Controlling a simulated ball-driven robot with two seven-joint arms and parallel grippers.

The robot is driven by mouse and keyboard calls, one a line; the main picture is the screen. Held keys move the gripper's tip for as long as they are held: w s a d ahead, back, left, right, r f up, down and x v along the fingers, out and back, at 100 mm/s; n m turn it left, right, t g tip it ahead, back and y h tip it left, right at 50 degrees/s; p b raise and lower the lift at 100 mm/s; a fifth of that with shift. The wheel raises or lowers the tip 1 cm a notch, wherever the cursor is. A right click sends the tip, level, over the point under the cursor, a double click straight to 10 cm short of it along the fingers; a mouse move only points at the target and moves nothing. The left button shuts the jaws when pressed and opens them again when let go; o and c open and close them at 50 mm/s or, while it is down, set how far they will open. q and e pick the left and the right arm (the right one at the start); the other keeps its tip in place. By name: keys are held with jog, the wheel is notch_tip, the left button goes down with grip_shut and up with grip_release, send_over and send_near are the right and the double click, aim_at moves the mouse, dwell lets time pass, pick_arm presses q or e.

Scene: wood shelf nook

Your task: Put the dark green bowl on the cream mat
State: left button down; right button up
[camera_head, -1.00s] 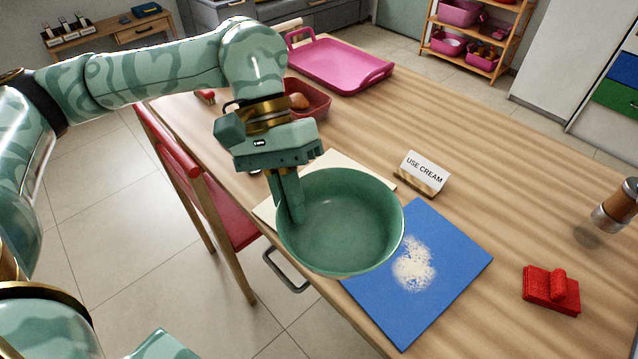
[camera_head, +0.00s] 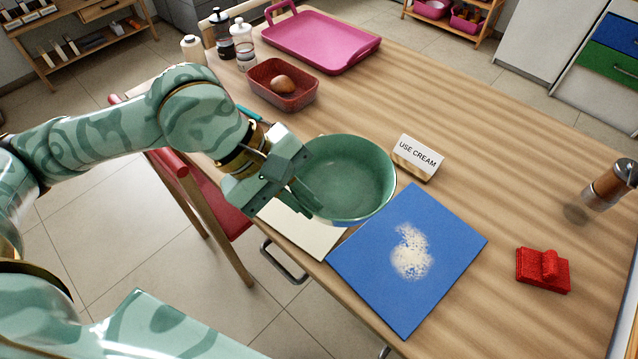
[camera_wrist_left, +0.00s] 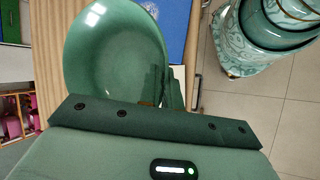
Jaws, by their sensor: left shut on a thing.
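The dark green bowl (camera_head: 352,180) is upright, and my left gripper (camera_head: 306,196) is shut on its left rim. In the left wrist view the bowl (camera_wrist_left: 112,60) shows in front of the fingers, its inside empty. The cream mat (camera_head: 300,228) lies on the table at its front left edge, under and beside the bowl, which hides much of it. I cannot tell whether the bowl touches the mat. A small sign reading "USE CREAM" (camera_head: 418,156) stands just right of the bowl. My right gripper is not in view.
A blue mat (camera_head: 375,282) with spilled white grains lies right of the cream mat. A red tray with a brown item (camera_head: 262,98), bottles (camera_head: 242,40) and a pink tray (camera_head: 340,42) stand behind. A red block (camera_head: 543,276) and a shaker (camera_head: 608,188) are at the right.

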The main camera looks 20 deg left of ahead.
aim_at(306, 168)
pick_arm(q)
jog(key=w+a+f+b, duration=0.1)
jog(key=w, duration=0.2)
jog(key=w+a+f+b, duration=0.1)
jog(key=w+f, duration=0.1)
jog(key=w, duration=0.1)
jog(key=w+a+f+b, duration=0.1)
jog(key=w+a+f, duration=0.1)
jog(key=w, duration=0.1)
jog(key=w+f+b, duration=0.1)
jog(key=f, duration=0.1)
jog(key=w+a+f+b, duration=0.1)
jog(key=w+f, duration=0.1)
jog(key=shift+w+a, duration=0.1)
jog(key=shift+a, duration=0.1)
jog(key=shift+w+f, duration=0.15)
jog(key=shift+f, duration=0.1)
notch_tip(306, 168, down, 4)
jog(key=shift+w+a+r+b, duration=0.15)
jog(key=shift+b, duration=0.85)
jog(key=shift+r, duration=0.2)
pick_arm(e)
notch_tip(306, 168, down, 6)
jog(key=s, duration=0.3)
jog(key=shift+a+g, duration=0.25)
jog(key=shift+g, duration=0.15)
